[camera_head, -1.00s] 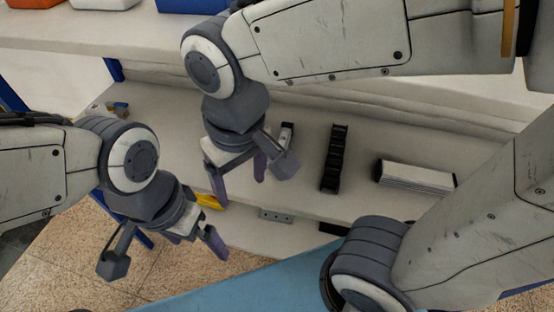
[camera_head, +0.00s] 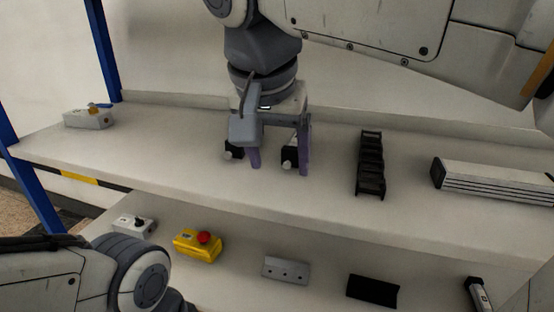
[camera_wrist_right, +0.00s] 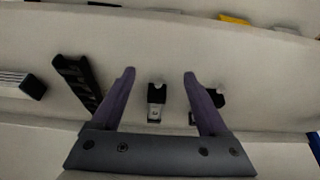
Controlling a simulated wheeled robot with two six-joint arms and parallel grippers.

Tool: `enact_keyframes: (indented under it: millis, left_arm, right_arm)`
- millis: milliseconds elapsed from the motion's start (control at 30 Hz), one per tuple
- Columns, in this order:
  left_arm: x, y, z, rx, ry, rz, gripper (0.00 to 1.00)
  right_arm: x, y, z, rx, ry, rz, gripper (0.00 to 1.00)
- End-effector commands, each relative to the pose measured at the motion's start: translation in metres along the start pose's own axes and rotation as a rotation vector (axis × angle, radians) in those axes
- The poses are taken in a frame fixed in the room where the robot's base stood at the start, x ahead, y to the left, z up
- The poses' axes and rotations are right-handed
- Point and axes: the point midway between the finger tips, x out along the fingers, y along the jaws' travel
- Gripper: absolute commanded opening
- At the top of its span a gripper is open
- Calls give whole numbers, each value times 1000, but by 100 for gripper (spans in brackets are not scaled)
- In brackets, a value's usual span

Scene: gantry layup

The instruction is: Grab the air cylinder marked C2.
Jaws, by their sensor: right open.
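Two small air cylinders with black end blocks and pale tips are on the upper shelf, partly hidden by my right gripper. One (camera_head: 290,158) is between the fingers of my right gripper (camera_head: 279,168) in the head view, close to the right finger. The other (camera_head: 233,150) is just left of the left finger. In the right wrist view, one cylinder (camera_wrist_right: 156,97) lies between the open fingers (camera_wrist_right: 160,73), touching neither. The other (camera_wrist_right: 219,96) is partly behind the right finger. A label shows on the middle cylinder but is too small to read. My left gripper is out of frame.
A black slotted rack (camera_head: 371,165) and a pale ribbed block (camera_head: 490,182) are right of the cylinders. A grey box (camera_head: 89,117) is at the shelf's far left. The lower level holds a yellow box with red button (camera_head: 198,245), a grey block (camera_head: 285,269) and a black block (camera_head: 373,290).

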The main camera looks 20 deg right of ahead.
Motion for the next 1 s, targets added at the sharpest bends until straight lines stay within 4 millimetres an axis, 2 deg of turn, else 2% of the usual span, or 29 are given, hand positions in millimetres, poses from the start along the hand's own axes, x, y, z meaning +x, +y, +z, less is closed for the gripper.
enact_keyframes:
  millis: [300, 633, 833, 900, 1000]
  left_arm:
    - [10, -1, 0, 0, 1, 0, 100]
    - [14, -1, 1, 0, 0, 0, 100]
    - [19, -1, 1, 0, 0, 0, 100]
    - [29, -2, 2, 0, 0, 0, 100]
    - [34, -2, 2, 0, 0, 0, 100]
  right_arm:
    - [23, 1, -52, 10, 0, 3, 78]
    - [33, 0, -78, 5, 0, 1, 78]
    - [48, 1, -111, 6, -1, 2, 78]
    - [63, 1, -106, 3, -1, 1, 78]
    - [72, 1, -107, 2, -1, 1, 78]
